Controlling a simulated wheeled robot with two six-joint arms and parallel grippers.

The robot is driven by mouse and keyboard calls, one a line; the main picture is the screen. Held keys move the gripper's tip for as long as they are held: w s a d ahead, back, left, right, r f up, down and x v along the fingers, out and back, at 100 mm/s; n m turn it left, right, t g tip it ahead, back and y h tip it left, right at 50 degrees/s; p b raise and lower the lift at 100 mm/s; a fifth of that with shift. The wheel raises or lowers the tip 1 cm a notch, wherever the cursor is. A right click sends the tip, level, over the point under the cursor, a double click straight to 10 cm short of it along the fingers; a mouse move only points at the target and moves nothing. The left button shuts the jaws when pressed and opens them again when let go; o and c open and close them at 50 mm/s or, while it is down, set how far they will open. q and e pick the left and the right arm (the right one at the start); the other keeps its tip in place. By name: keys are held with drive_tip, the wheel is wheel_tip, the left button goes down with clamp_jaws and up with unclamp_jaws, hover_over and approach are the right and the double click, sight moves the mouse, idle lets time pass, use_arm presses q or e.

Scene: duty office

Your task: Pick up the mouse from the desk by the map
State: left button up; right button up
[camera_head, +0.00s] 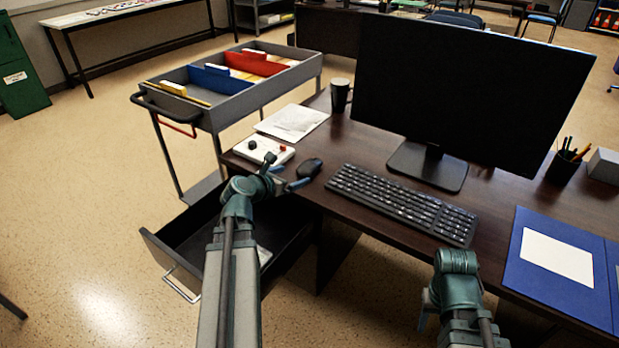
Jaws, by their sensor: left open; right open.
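A dark mouse (310,167) lies on the brown desk (365,145), left of the black keyboard (405,203). My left gripper (286,172) is open at the desk's left front edge. Its fingers are just left of the mouse, one fingertip close to the mouse's near side; I cannot tell if they touch. My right gripper (424,310) is low in front of the desk, below the keyboard, mostly hidden behind its own wrist. No map is clearly recognisable.
A white control box (264,151) with a dark knob sits just left of the mouse. A monitor (470,90), a mug (340,95) and a blue folder (535,290) are on the desk. An open drawer (180,270) juts out below. A file trolley (215,115) stands left.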

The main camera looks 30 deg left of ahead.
sight(307, 167)
use_arm(q)
drive_tip(key=shift+n, duration=0.4)
drive_tip(key=b+x, duration=0.1)
drive_tip(key=x, duration=0.2)
drive_tip(key=a+b+x, duration=0.1)
drive_tip(key=b+x, duration=0.1)
drive_tip(key=x, duration=0.2)
drive_tip(key=shift+w+a, duration=0.1)
drive_tip(key=shift+a, duration=0.1)
drive_tip(key=shift+w+f, duration=0.2)
drive_tip(key=shift+w, duration=0.35)
drive_tip(key=b+x, duration=0.2)
drive_tip(key=x, duration=0.3)
drive_tip(key=shift+w, duration=0.15)
drive_tip(key=shift+r, duration=0.1)
drive_tip(key=c, duration=1.3)
